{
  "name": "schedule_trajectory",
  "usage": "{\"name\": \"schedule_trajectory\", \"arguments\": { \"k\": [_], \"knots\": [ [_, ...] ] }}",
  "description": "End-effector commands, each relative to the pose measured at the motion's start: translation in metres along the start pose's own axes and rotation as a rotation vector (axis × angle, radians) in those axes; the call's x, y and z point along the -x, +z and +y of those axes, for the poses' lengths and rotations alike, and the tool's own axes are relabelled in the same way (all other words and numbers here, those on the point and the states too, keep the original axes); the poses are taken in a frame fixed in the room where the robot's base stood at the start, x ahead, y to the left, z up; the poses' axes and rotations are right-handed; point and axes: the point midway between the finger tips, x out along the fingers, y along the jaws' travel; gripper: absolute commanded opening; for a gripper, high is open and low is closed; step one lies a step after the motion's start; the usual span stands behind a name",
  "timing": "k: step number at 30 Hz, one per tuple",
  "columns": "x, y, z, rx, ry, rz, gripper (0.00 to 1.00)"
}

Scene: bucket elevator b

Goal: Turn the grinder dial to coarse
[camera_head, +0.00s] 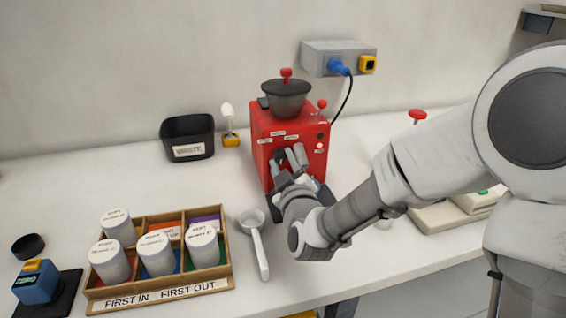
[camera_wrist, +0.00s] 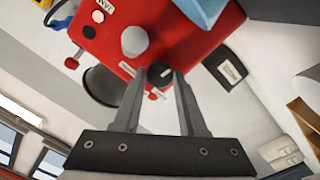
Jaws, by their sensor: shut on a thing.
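The red grinder (camera_head: 262,128) stands on the counter against the back wall, with a dark hopper (camera_head: 286,100) on top. My gripper (camera_head: 290,158) reaches its front face and covers part of it. In the wrist view the grinder (camera_wrist: 215,55) fills the upper middle. The small black dial (camera_wrist: 160,73) with a pale mark sits between the fingertips of my gripper (camera_wrist: 161,80), which are closed on its two sides. Small labels are on the front face above the dial, too small to read, so the setting cannot be told. A grey round part (camera_wrist: 134,41) is beside the dial.
A wooden tray (camera_head: 228,270) with several white-lidded canisters is at front left. A white scoop (camera_head: 258,245) lies beside it. A black bin (camera_head: 187,137) stands left of the grinder. A wall box (camera_head: 325,57) with a blue plug and cable is behind.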

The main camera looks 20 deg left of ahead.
Motion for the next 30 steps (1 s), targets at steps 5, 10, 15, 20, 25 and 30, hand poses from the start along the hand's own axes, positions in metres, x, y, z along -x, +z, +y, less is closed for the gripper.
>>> {"name": "schedule_trajectory", "arguments": {
  "k": [5,10,15,20,25,30],
  "knots": [
    [-0.0003,0.0008,-0.0008,-0.048,0.0,0.0,0.0],
    [-0.0003,0.0012,-0.0016,-0.152,-0.003,-0.003,0.0],
    [-0.0003,0.0017,-0.0013,-0.298,-0.007,-0.008,0.0],
    [-0.0005,0.0017,-0.001,-0.45,-0.012,-0.015,0.0],
    [-0.0004,0.0013,-0.0008,-0.611,-0.019,-0.022,0.0],
    [-0.0005,0.0011,-0.0002,-0.771,-0.024,-0.03,0.0]
  ]
}}
